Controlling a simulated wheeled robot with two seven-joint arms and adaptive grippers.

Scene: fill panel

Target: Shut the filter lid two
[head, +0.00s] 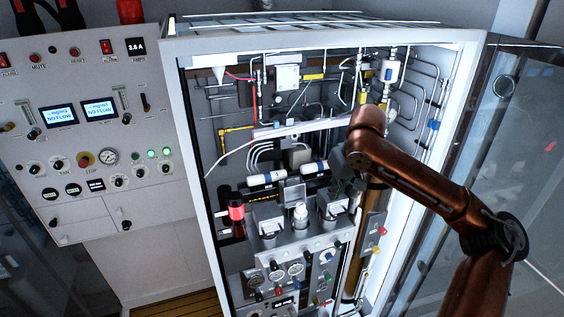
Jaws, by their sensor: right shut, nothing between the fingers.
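A row of grey filter housings (269,240) stands on a ledge inside the open cabinet. The middle one has a pale bottle-like filter (300,217) showing, and a grey square lid (293,193) stands raised behind it. I cannot read any numbers on the housings, so which lid is two is not marked. My right gripper (346,190) is dark and small in view, beside and above the right-hand housing (331,212). It is shut with nothing in it, to the right of the raised lid. Its fingertips blend into the dark background, so contact cannot be told. My left gripper is not in view.
The white cabinet frame (186,140) surrounds pipes and valves. A red-topped cylinder (236,212) stands left of the housings. White cylinders (266,179) lie behind them. A glass door (500,180) stands open at right. A control panel (85,130) is at left.

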